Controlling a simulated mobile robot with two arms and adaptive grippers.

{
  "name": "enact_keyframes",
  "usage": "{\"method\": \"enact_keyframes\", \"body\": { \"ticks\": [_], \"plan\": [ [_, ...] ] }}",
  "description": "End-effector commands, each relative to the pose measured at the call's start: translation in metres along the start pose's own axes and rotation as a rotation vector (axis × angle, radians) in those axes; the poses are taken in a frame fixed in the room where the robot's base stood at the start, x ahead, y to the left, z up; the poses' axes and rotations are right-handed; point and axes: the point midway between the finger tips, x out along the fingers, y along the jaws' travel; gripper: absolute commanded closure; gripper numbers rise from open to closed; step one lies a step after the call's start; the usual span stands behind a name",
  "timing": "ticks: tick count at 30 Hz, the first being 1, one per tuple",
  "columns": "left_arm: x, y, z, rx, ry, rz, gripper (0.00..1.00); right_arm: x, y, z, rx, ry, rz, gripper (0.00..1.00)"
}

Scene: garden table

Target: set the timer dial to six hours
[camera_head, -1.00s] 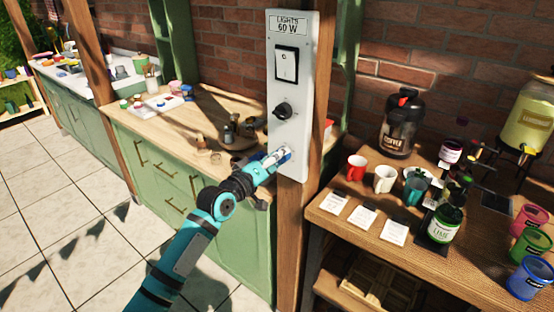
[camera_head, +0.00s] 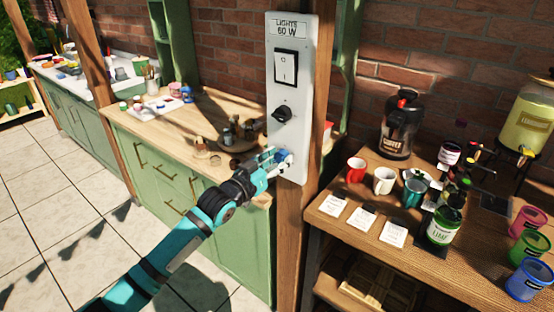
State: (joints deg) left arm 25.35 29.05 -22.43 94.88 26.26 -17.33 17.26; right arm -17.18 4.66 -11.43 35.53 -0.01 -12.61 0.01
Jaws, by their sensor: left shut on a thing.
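A pale control panel (camera_head: 312,70) is fixed to a wooden post. It carries a "LIGHTS 60 W" label, a white rocker switch (camera_head: 285,68) and a black knob (camera_head: 283,114) below it. Lower down is a small blue dial (camera_head: 281,155), mostly hidden by my fingers. My left gripper (camera_head: 279,161) reaches up from the lower left and is shut on this blue dial. The dial's markings and pointer are too small and covered to read. My right gripper is out of view.
A wooden counter (camera_head: 185,127) with small jars and a round tray stands behind the panel on the left. On the right, a wooden table (camera_head: 345,243) holds mugs, cards, a coffee pot (camera_head: 399,125) and a drink dispenser (camera_head: 530,115). Tiled floor lies open at left.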

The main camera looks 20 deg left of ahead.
Motion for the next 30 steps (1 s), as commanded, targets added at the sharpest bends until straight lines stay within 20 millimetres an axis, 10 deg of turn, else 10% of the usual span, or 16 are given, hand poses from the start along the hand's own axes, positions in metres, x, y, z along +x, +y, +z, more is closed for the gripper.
{"method": "enact_keyframes", "body": {
  "ticks": [21,22,30],
  "plan": [
    [-0.0001,0.0004,0.0031,0.07,-0.006,0.0,0.93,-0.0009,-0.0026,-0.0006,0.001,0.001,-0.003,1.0],
    [-0.0001,0.0004,0.003,0.07,-0.006,0.0,0.57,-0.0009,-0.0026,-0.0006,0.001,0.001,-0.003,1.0],
    [0.0,0.0003,0.0014,0.07,-0.003,0.0,0.38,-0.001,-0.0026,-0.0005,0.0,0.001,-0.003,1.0]
  ]
}}
